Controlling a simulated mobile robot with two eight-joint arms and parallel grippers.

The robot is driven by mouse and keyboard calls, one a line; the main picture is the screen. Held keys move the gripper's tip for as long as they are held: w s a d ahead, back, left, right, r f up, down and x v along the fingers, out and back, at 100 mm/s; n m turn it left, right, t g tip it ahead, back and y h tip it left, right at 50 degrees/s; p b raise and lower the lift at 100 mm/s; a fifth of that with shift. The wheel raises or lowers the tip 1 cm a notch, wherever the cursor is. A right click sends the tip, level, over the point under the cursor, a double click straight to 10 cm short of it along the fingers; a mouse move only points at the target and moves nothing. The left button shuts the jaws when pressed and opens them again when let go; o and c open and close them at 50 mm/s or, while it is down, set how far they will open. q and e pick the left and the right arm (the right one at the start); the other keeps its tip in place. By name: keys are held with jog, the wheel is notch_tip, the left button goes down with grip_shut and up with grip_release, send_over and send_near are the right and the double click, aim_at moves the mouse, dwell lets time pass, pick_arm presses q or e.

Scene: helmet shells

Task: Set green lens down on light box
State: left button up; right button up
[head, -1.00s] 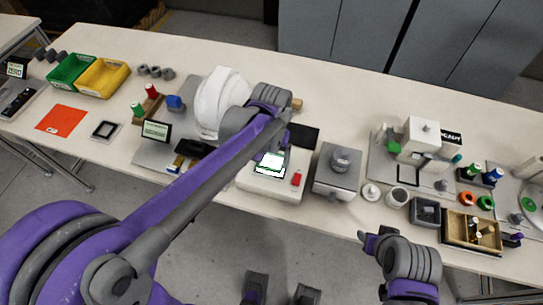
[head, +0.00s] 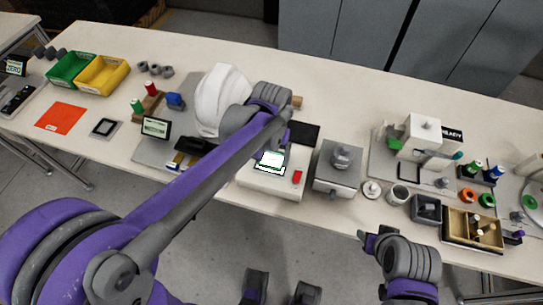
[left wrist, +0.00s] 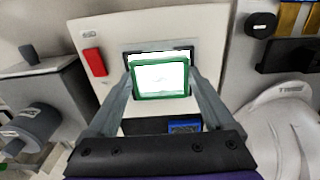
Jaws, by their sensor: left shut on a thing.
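The green lens (left wrist: 160,78) is a square green frame with a clear pane, bright with light from behind. My left gripper (left wrist: 160,84) is shut on it, one finger at each side, over the lit panel of the light box (left wrist: 92,28). The dark edge of the panel shows behind the lens. In the head view the light box (head: 284,189) is a white box in the table's front middle, and my left gripper and arm partly hide it. Whether the lens touches the panel is unclear. My right gripper (head: 370,240) is low, off the table's front edge; its opening is unclear.
A red switch (head: 297,176) is on the light box. A grey machine (head: 338,172) stands close to its right, and a white helmet shell (head: 220,92) is at the left behind my arm. A black pad (head: 304,134) lies behind the box.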

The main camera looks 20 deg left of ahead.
pick_arm(q)
jog(key=shift+s+d+f+b, duration=0.1)
jog(key=shift+s+f+b, duration=0.25)
jog(key=shift+f, duration=0.4)
jog(key=o, duration=1.1)
notch_tip(320, 180, up, 12)
jog(key=p, duration=0.1)
jog(key=shift+w+r, duration=0.15)
jog(key=shift+w, duration=0.1)
jog(key=s+a+f+t+p, duration=0.2)
jog(key=s+a+f, duration=0.1)
jog(key=s, duration=0.3)
jog(key=s+a+f+t+p, duration=0.2)
jog(key=s+a+f+t, duration=0.1)
jog(key=s, duration=0.4)
jog(key=shift+s+a+f, duration=0.15)
jog(key=shift+s+a, duration=0.05)
jog(key=shift+a, duration=0.2)
